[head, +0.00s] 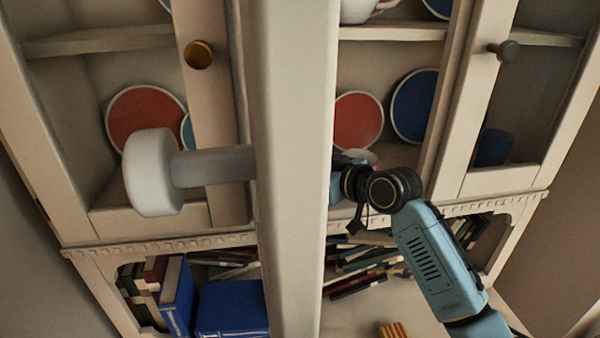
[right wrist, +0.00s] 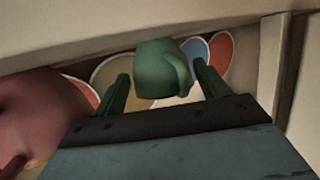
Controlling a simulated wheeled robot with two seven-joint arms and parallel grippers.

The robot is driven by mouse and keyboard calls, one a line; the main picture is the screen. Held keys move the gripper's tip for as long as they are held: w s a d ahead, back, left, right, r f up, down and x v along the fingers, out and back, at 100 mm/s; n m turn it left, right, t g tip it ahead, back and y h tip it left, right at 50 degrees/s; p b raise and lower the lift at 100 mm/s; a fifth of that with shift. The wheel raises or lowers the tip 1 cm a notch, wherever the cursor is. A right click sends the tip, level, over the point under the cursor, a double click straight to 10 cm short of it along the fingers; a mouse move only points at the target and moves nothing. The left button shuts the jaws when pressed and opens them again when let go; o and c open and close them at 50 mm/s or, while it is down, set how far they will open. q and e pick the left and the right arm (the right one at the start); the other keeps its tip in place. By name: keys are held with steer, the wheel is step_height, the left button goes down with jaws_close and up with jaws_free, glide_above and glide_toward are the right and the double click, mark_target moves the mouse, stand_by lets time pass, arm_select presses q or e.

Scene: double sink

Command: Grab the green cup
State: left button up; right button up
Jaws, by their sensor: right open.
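The green cup (right wrist: 160,62) shows in the right wrist view, in a pale cabinet compartment, with its handle toward the right. My right gripper (right wrist: 162,70) is open, with one dark green finger on each side of the cup. The cup appears between or just beyond the fingertips; I cannot tell whether they touch it. In the head view my right arm reaches into the cabinet from the right, and its gripper end is mostly hidden behind the pale upright. I cannot make out the green cup there. My left gripper is not in view.
A red rounded object (right wrist: 38,115) is close on the left in the right wrist view, with coloured plates behind. In the head view a pale upright (head: 292,150) with a large knob (head: 152,172) stands in front. Red (head: 358,121) and blue plates (head: 414,107) lean inside the cabinet.

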steer(key=shift+x, duration=1.25)
steer(key=c, duration=0.8)
